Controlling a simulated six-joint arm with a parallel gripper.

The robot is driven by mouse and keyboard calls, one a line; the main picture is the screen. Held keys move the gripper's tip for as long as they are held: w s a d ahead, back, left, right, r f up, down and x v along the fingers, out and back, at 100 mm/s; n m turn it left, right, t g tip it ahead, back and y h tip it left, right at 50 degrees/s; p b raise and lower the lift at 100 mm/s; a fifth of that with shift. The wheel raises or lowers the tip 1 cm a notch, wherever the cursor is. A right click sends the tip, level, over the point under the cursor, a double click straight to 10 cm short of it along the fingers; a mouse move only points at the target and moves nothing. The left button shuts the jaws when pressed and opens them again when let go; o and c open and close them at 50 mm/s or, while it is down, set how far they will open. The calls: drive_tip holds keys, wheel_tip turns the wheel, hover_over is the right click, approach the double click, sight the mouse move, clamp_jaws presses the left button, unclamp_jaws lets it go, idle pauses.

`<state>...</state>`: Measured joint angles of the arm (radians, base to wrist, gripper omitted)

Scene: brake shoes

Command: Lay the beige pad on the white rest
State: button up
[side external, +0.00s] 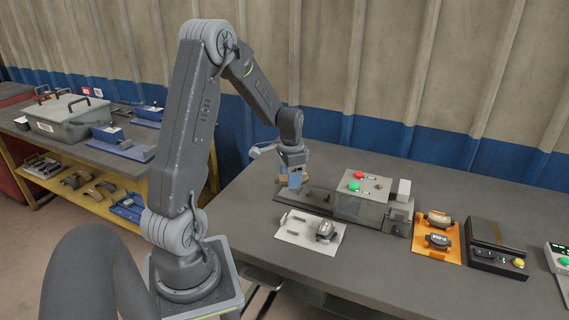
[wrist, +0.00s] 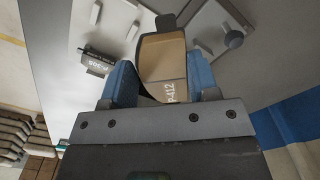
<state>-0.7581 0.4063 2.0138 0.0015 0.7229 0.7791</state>
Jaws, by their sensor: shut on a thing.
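The beige pad (wrist: 162,55) is between the blue fingers of my gripper (wrist: 161,85) in the wrist view, with white lettering on its near part. In the side view, my gripper (side external: 293,179) is shut on the pad (side external: 281,180) and holds it above the bench, near the left end of the grey fixture. The white rest (side external: 295,232) lies flat on the bench, below and in front of my gripper. In the wrist view, the rest (wrist: 113,22) shows beyond the pad, to the left. A dark lettered pad (side external: 326,231) sits at the rest's right end.
The grey fixture (side external: 362,205) with red and green buttons stands behind the rest. An orange tray (side external: 450,255) holding two pads and a black box (side external: 496,245) are to the right. The bench front is clear. A side table (side external: 95,150) with bins stands left.

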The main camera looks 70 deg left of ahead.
drive_tip(key=s+d+f+n, duration=0.1)
drive_tip(key=d+f+n, duration=0.2)
drive_tip(key=d+n, duration=0.55)
drive_tip(key=shift+n, duration=0.35)
drive_tip(key=shift+s+a+f, duration=0.1)
drive_tip(key=shift+a+f, duration=0.05)
drive_tip(key=shift+f, duration=1.3)
drive_tip(key=shift+s+a+f, duration=0.1)
drive_tip(key=shift+f, duration=1.3)
drive_tip(key=shift+f, duration=0.4)
drive_tip(key=o, duration=1.3)
drive_tip(key=shift+c, duration=0.2)
wheel_tip(320, 180, up, 14)
drive_tip(key=s+d+r+m+t, duration=0.2)
drive_tip(key=s+d+r+m, duration=0.2)
drive_tip(key=d+r, duration=0.3)
drive_tip(key=s+d+r+m+t, duration=0.3)
drive_tip(key=s+d+r+m, duration=0.2)
drive_tip(key=d, duration=0.7)
drive_tip(key=shift+s+d+r+t, duration=0.3)
drive_tip(key=shift+d+r, duration=0.1)
drive_tip(key=shift+r, duration=0.5)
